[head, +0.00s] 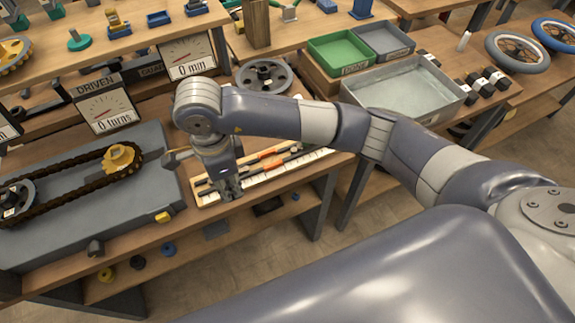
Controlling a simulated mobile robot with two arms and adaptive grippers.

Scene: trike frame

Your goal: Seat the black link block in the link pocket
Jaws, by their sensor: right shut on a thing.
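My right gripper (230,190) points down at the left end of a pale tray (207,198) on the bench. It is shut on a small dark thing that I take for the black link block. The fingers hide most of it, and I cannot tell whether it touches the tray. The tray holds dark bars and an orange piece (271,162), with a white ruled strip along its front. I cannot make out the link pocket. My left gripper is not in view.
A chain drive on a grey base (120,215) stands just left of the gripper, with a yellow sprocket (121,158). A dial marked DRIVEN (105,108) stands behind it. A grey bin (410,90) and a green bin (340,50) sit at back right.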

